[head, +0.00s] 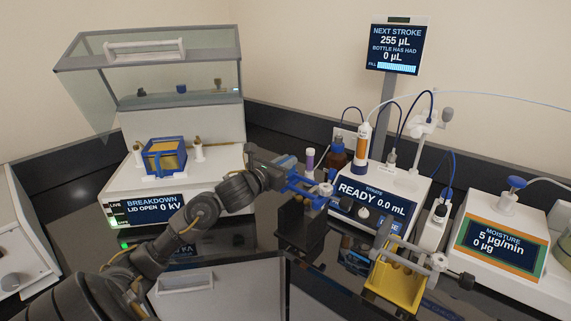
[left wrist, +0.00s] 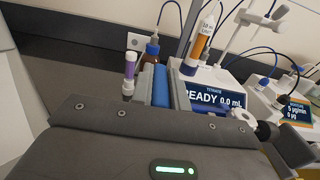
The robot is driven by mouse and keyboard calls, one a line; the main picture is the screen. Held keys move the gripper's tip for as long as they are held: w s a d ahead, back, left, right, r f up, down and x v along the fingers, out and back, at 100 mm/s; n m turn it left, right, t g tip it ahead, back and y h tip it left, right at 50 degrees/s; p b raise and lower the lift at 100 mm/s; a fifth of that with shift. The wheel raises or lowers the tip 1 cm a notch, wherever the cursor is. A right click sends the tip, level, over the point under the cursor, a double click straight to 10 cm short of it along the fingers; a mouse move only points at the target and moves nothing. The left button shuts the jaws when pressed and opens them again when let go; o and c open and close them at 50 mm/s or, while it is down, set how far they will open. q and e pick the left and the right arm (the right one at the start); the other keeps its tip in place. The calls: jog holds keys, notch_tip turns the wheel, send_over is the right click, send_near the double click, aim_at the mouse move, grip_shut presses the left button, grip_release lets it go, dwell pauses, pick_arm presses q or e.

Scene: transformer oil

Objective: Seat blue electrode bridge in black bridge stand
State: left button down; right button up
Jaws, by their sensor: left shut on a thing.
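My left gripper (head: 283,183) is shut on the blue electrode bridge (head: 304,190), whose blue body reaches right to a round silver part. The black bridge stand (head: 299,241) is on the dark bench below the bridge. The bridge is held above the stand; a small gap seems to lie between them, but I cannot tell exactly how they line up. In the left wrist view a blue bar of the bridge (left wrist: 160,86) shows between the fingers, and the stand is hidden.
Behind are the titrator (head: 377,199), a brown bottle (head: 337,155) and a purple-capped vial (head: 310,160). The breakdown tester (head: 170,205) is left, its lid open; the moisture meter (head: 497,247) is right.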

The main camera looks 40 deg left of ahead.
pick_arm(q)
jog(key=shift+r+b, duration=0.15)
jog(key=shift+b, duration=0.45)
pick_arm(e)
jog(key=shift+a+f, duration=0.1)
jog(key=shift+f, duration=0.55)
dwell(0.6)
